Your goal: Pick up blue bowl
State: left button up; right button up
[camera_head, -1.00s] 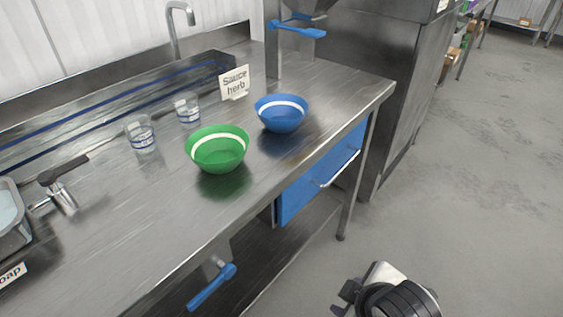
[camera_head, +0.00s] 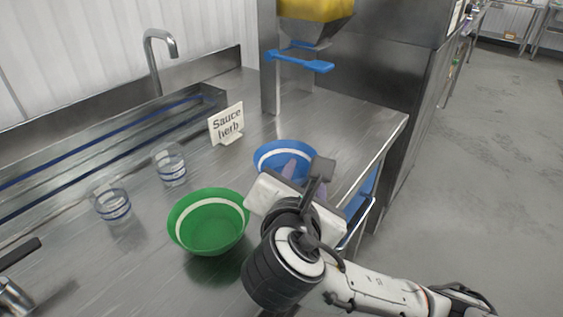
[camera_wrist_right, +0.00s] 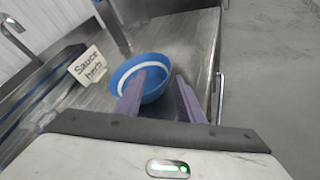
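The blue bowl (camera_head: 268,158) with a white band stands upright on the steel counter, partly hidden behind my right gripper in the head view. In the right wrist view the blue bowl (camera_wrist_right: 152,92) lies ahead between the two purple fingers. My right gripper (camera_head: 303,178) is open, its fingers spread apart at the near side of the bowl. In the right wrist view the left finger of my right gripper (camera_wrist_right: 160,98) overlaps the bowl and the right finger is to its right. I cannot tell whether they touch it.
A green bowl (camera_head: 208,238) stands close by, left of my right wrist. Two glasses (camera_head: 171,168) and a "Sauce herb" sign (camera_head: 226,124) stand farther left and back. A dispenser with a blue lever (camera_head: 300,62) hangs above the counter's back. Open floor lies right.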

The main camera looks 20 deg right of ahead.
jog(key=x, duration=0.6)
jog(key=shift+w+d+f+b, duration=0.1)
jog(key=shift+d+f+b, duration=0.25)
jog(key=shift+d+b, duration=0.1)
jog(key=shift+w+d+f, duration=0.1)
jog(key=shift+w, duration=0.25)
grip_shut()
